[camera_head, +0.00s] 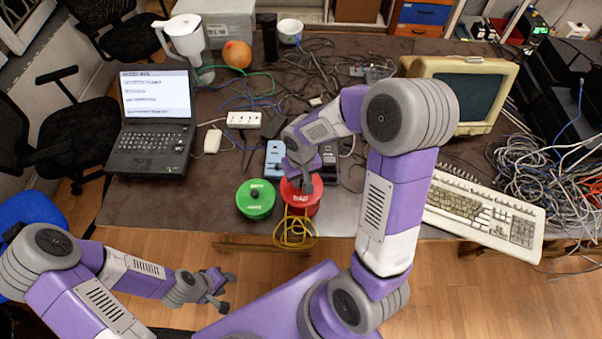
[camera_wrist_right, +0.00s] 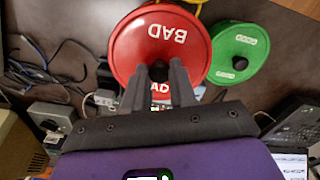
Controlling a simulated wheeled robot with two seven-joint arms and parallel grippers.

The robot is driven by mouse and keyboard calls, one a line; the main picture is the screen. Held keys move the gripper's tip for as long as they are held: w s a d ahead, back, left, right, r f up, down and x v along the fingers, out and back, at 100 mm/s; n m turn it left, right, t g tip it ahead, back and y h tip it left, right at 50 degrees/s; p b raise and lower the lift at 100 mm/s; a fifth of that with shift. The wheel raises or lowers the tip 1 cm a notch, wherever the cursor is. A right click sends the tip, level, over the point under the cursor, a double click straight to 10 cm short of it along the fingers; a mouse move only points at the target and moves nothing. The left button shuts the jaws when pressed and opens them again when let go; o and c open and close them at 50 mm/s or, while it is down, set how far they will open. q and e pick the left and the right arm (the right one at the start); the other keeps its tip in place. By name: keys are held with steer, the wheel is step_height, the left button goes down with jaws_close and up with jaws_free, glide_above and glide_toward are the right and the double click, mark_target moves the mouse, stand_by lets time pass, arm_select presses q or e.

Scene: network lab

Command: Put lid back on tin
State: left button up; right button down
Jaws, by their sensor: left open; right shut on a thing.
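A red lid marked BAD (camera_head: 301,198) is at the front edge of the table, over a red tin whose lettered side (camera_wrist_right: 160,89) shows below the lid in the right wrist view. My right gripper (camera_head: 304,184) is shut on the black knob of the red lid (camera_wrist_right: 185,38). I cannot tell whether the lid is fully seated or slightly above the tin. A green tin with its own green lid and dark knob (camera_head: 255,197) stands just left of it. My left gripper (camera_head: 226,293) is open and empty, low in front of the table.
Yellow cable (camera_head: 294,233) hangs at the table edge before the red tin. Blue device (camera_head: 274,157), power strip (camera_head: 244,119) and loose cables lie behind. A laptop (camera_head: 153,125) stands left; a keyboard (camera_head: 480,212) and monitor (camera_head: 463,90) are right. The front-left table edge is clear.

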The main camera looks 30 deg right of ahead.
steer(key=shift+s+f+b, duration=0.1)
steer(key=shift+f+b, duration=0.45)
steer(key=shift+f, duration=0.25)
step_height(320, 180, down, 3)
steer(key=b, duration=0.2)
steer(key=shift+f+b, duration=0.15)
steer(key=shift+b, duration=0.15)
steer(key=shift+f+b, duration=0.7)
steer(key=shift+f, duration=0.05)
steer(key=shift+f+b, duration=0.15)
steer(key=shift+b, duration=0.3)
stand_by(0.8)
stand_by(0.4)
steer(key=shift+c, duration=1.8)
jaws_free()
steer(key=shift+r+p, duration=2.75)
steer(key=shift+r, duration=0.8)
